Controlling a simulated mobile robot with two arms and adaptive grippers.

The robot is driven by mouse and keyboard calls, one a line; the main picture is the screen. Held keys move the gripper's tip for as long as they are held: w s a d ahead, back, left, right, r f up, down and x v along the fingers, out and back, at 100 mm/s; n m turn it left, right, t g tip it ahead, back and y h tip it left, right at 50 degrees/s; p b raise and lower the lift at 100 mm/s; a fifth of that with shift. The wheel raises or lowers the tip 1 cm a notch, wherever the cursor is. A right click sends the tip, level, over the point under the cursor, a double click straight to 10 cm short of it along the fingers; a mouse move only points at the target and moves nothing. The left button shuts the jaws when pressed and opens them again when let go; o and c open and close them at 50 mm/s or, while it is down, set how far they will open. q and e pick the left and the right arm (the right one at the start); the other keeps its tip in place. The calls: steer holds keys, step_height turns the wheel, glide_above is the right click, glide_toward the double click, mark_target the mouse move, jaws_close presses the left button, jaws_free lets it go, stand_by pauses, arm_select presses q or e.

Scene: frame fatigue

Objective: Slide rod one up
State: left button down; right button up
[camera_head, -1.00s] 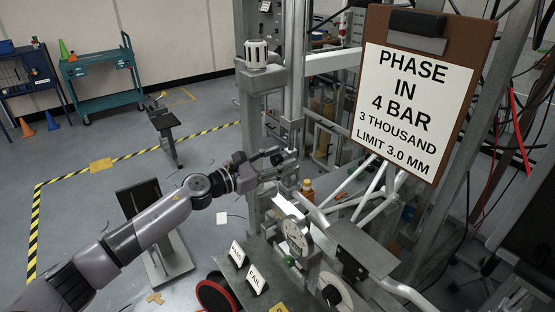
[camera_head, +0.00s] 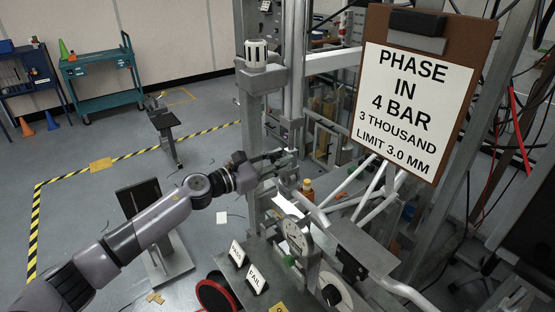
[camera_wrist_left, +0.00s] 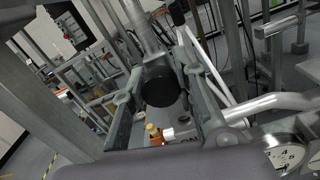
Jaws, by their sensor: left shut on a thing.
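A grey vertical rod (camera_head: 294,75) stands in the metal test frame; I cannot read a label that marks it as rod one. My left gripper (camera_head: 284,158) reaches the lower end of this rod from the left, beside the frame post. In the left wrist view its two fingers (camera_wrist_left: 162,112) stand on either side of a round black end piece (camera_wrist_left: 161,88), below a grey rod (camera_wrist_left: 139,28). The gripper is shut on this piece; the exact finger contact is hard to see. My right gripper is not in view.
A dial gauge (camera_head: 297,233) and small signs (camera_head: 256,279) stand below the gripper. Bicycle-like white tubes (camera_head: 350,185) lie to its right. A clipboard (camera_head: 414,100) reads "PHASE IN 4 BAR, 3 THOUSAND, LIMIT 3.0 MM". The floor at left is mostly open, with a dark stand (camera_head: 143,205).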

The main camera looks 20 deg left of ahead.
mark_target(275, 155)
arm_select(q)
step_height(275, 155, up, 4)
steer(key=p, duration=0.2)
steer(key=shift+w+a+p, duration=0.1)
steer(key=shift+p, duration=0.3)
steer(key=c, duration=1.3)
jaws_free()
steer(key=shift+f, duration=0.15)
steer(key=shift+o, duration=0.3)
steer(key=shift+f, duration=0.1)
steer(key=shift+s+a, duration=0.15)
steer(key=shift+s, duration=0.2)
steer(key=v, duration=1.1)
